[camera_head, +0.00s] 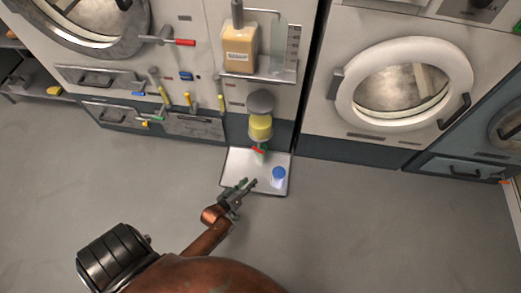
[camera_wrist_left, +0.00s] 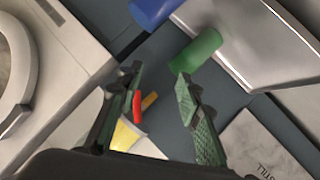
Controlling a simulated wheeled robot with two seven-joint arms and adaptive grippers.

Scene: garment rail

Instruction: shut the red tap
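A small red tap (camera_head: 258,150) shows below a yellow container (camera_head: 260,127) on the front of the middle machine, just above a metal tray (camera_head: 240,168). In the left wrist view the red tap (camera_wrist_left: 138,106) shows beside the left-hand finger, with a yellow piece next to it. My left gripper (camera_head: 250,184) is over the front part of the tray, apart from the tap in the head view. Its two fingers (camera_wrist_left: 160,98) are spread with nothing held between them. I cannot tell from the wrist view whether a finger touches the tap. My right gripper is not in view.
A red-ended handle (camera_head: 185,42) and several coloured levers are on the left machine. A round-door machine (camera_head: 400,85) stands at right. The grey floor is clear.

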